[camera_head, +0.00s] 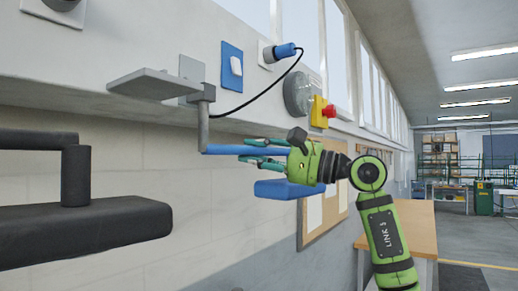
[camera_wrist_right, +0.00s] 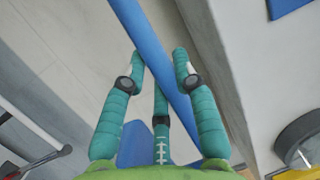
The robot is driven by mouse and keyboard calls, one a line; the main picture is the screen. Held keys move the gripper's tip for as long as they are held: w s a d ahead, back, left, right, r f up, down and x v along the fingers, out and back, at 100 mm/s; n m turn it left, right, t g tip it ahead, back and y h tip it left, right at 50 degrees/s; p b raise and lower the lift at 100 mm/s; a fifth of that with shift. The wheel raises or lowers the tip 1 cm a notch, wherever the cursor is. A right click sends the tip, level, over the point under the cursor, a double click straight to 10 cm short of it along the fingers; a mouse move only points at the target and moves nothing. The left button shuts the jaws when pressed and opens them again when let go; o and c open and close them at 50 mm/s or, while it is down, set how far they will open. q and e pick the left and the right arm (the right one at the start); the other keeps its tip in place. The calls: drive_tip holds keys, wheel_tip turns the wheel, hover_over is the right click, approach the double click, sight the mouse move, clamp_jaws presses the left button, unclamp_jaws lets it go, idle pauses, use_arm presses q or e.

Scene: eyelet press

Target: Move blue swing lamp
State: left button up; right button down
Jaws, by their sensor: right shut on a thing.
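The blue swing lamp has a blue arm (camera_head: 222,149) that runs right from a grey wall bracket (camera_head: 204,118). Its flat blue head (camera_head: 288,189) hangs below my right gripper. My right gripper (camera_head: 262,152) comes from the right, its teal fingers shut on the blue arm near the head end. In the right wrist view the blue arm (camera_wrist_right: 150,38) passes between the fingers of the gripper (camera_wrist_right: 160,60). The fingers hide part of the arm, and the gripper hides the joint to the head. My left gripper is not in view.
A black swing lamp (camera_head: 88,228) fills the lower left. A grey shelf plate (camera_head: 145,84) juts out beside the bracket. A blue plug with a black cable (camera_head: 262,93), a round grey fixture (camera_head: 297,95) and a red emergency button (camera_head: 329,111) sit on the wall above my gripper.

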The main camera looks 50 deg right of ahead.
drive_tip(key=shift+w+d+r+y, duration=0.15)
drive_tip(key=shift+w+r+y, duration=0.1)
drive_tip(key=shift+y, duration=0.15)
drive_tip(key=shift+s, duration=0.1)
drive_tip(key=c, duration=0.9)
unclamp_jaws()
drive_tip(key=shift+c, duration=0.2)
drive_tip(key=shift+f, duration=0.1)
drive_tip(key=shift+s+d+f, duration=0.1)
drive_tip(key=shift+s+f, duration=0.1)
drive_tip(key=v, duration=1.1)
drive_tip(key=shift+r, duration=0.2)
